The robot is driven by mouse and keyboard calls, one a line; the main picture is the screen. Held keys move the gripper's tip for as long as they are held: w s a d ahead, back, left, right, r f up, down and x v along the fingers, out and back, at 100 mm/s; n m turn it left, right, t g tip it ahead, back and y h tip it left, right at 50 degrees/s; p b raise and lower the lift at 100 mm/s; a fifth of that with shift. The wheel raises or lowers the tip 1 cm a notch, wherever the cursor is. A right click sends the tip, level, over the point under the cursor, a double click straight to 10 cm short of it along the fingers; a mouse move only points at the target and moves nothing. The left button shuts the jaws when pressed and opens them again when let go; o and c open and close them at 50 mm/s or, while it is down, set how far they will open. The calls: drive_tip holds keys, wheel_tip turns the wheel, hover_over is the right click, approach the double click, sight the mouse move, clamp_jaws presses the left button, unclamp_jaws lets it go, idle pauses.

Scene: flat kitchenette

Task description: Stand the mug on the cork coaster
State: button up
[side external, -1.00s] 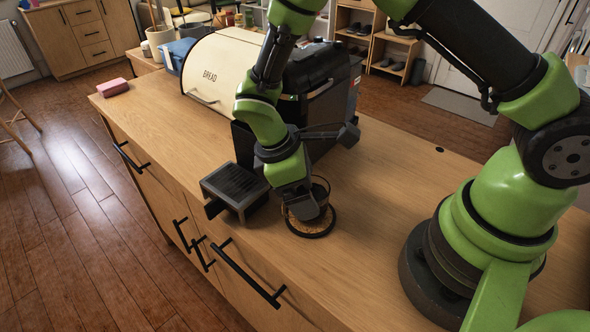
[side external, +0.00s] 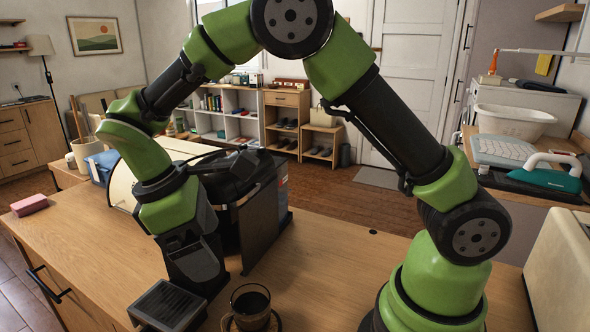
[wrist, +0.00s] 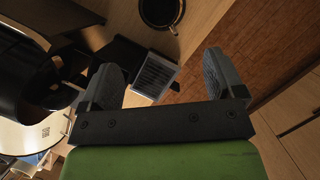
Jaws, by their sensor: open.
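The mug (side external: 250,302), see-through with a dark inside, stands upright at the bottom of the side view. The cork coaster (side external: 228,323) shows around its foot, with a dark rim; the mug appears to rest on it, but the lower edge is cut off by the frame. In the wrist view the mug (wrist: 160,10) is at the top edge, seen from above and partly cut off. My gripper (side external: 205,288) is to the left of the mug and apart from it. In the wrist view its fingers (wrist: 165,78) are spread, with nothing between them.
A black coffee machine (side external: 255,200) stands behind my gripper, and a slatted drip tray (side external: 167,306) is at the front left. A cream bread bin (side external: 122,185) and a pink block (side external: 29,205) are further left. Worktop right of the mug is clear up to my base.

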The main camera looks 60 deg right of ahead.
drive_tip(key=s+d+r+m+t+y, duration=0.2)
drive_tip(key=s+d+r+m+t, duration=0.1)
drive_tip(key=s+r+m+t, duration=0.2)
drive_tip(key=s+d+r+m+t+y, duration=0.2)
drive_tip(key=s+d+r+m+t, duration=0.1)
drive_tip(key=s+r+m+t, duration=0.2)
drive_tip(key=s+r+m, duration=0.2)
drive_tip(key=s+r, duration=0.1)
drive_tip(key=s, duration=0.1)
drive_tip(key=shift+s+d+m+y, duration=0.3)
drive_tip(key=shift+s+d+y, duration=0.05)
drive_tip(key=shift+d+y, duration=0.05)
idle(0.5)
